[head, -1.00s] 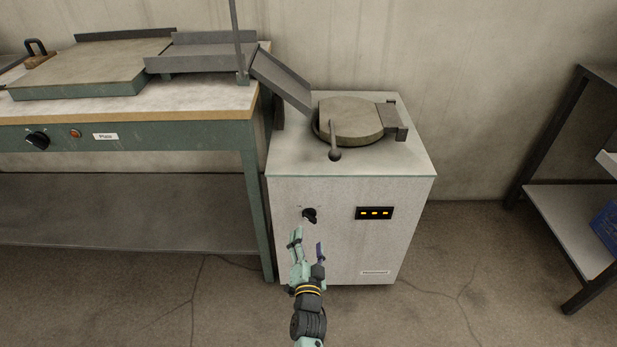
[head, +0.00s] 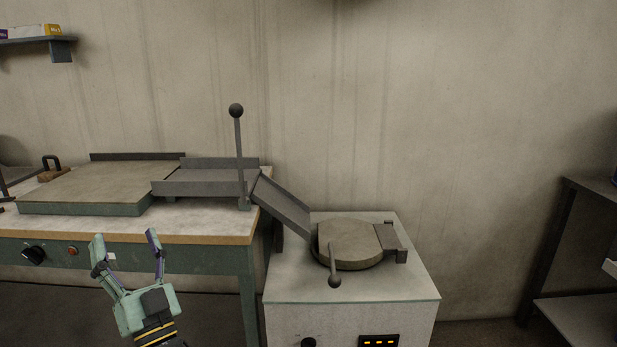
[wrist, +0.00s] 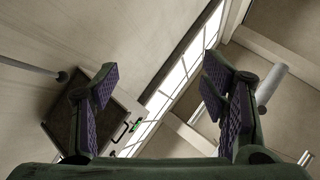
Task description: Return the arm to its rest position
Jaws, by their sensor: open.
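My gripper (head: 127,247) is open and empty at the lower left of the head view, pointing upward in front of the workbench's front edge. Its two fingers stand well apart, with nothing between them. In the wrist view the fingers (wrist: 162,95) frame the wall, a long bright window and the upper part of the room. Most of my arm is out of the picture below the gripper.
The workbench (head: 200,226) carries a flat plate (head: 100,186) and a grey chute (head: 280,204) sloping to the white cabinet (head: 350,292). A round lid with a ball handle (head: 350,245) is on top. A tall ball-topped lever (head: 239,150) rises beside the chute. A dark shelf (head: 575,240) stands right.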

